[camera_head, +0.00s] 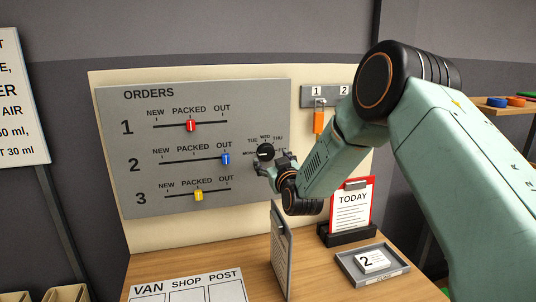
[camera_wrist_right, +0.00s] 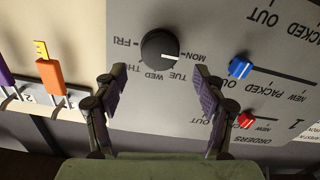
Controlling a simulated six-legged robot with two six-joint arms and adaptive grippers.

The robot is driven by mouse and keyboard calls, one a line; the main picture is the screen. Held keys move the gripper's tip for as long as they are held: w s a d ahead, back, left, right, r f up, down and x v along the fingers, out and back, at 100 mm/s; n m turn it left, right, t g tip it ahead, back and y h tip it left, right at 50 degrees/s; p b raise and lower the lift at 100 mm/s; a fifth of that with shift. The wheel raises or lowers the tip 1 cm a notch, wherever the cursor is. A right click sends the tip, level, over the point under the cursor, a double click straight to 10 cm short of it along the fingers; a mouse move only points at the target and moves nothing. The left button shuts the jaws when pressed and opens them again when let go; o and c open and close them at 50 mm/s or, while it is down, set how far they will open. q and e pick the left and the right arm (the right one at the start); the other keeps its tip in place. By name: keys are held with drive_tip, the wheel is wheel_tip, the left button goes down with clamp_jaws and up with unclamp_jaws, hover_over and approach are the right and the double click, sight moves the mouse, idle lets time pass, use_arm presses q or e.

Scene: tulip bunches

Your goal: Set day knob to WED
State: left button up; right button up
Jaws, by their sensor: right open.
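The black day knob (camera_head: 265,152) sits on the grey ORDERS panel (camera_head: 240,110), to the right of the sliders. In the right wrist view the knob (camera_wrist_right: 160,48) shows a white mark that points toward MON, with WED printed nearest my gripper. My right gripper (camera_head: 271,167) is just below and in front of the knob in the head view. Its fingers (camera_wrist_right: 160,78) are open and spread to either side of the knob in the wrist view, with nothing between them. I cannot tell the exact gap to the panel. My left gripper is not in view.
Red (camera_head: 191,125), blue (camera_head: 226,159) and yellow (camera_head: 198,195) sliders are left of the knob. An orange tag (camera_head: 318,122) hangs at hook 1. A clipboard (camera_head: 281,250) stands below my gripper. A TODAY board (camera_head: 346,215) and a card tray (camera_head: 350,268) are on the table.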

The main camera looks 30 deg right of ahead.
sight(267, 153)
drive_tip(key=x, duration=0.3)
drive_tip(key=shift+r, duration=0.1)
drive_tip(key=shift+x, duration=0.8)
drive_tip(key=shift+s, duration=0.15)
drive_tip(key=shift+c, duration=0.3)
drive_tip(key=c, duration=1.1)
